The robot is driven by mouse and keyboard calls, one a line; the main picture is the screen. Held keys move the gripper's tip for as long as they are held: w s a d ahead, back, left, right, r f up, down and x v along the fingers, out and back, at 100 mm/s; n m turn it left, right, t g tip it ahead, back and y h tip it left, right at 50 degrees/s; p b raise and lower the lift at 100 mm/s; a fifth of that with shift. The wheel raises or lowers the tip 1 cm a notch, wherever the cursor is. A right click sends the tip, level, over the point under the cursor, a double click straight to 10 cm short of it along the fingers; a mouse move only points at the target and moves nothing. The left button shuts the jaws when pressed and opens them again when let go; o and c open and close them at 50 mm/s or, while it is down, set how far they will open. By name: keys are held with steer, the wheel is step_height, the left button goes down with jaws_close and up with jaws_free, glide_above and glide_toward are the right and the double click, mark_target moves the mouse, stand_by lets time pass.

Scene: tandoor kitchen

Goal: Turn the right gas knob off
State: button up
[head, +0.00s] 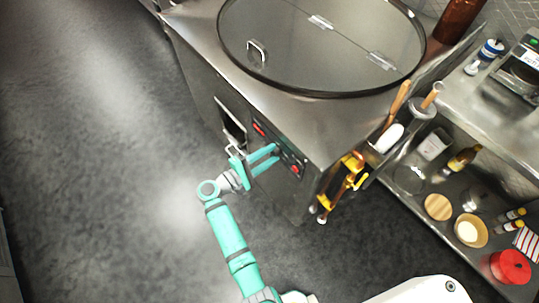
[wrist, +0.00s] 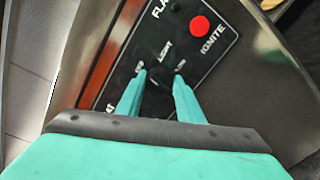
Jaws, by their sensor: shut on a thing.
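The tandoor's dark control panel (head: 286,150) is on the front side of its steel body. In the wrist view the panel (wrist: 222,55) carries white lettering and a red button (wrist: 200,25) marked IGNITE. A black round knob (wrist: 160,76) sits between my fingertips, dark against the panel, so its pointer and setting are not readable. My gripper (wrist: 160,80) has one finger on each side of this knob and is shut on it. In the head view my gripper (head: 275,154) reaches the panel from the left, and its fingers hide part of it.
The tandoor's round lid (head: 320,45) covers its top. A yellow gas valve and pipe (head: 345,185) stand to the right of the panel. Steel shelves (head: 405,180) with jars and bowls are at the right. The grey floor (head: 100,170) to the left is clear.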

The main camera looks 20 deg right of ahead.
steer(key=shift+n, duration=0.6)
steer(key=o, duration=1.1)
steer(key=shift+n, duration=0.3)
steer(key=shift+c, duration=0.2)
steer(key=v, duration=1.1)
steer(key=shift+w, duration=0.1)
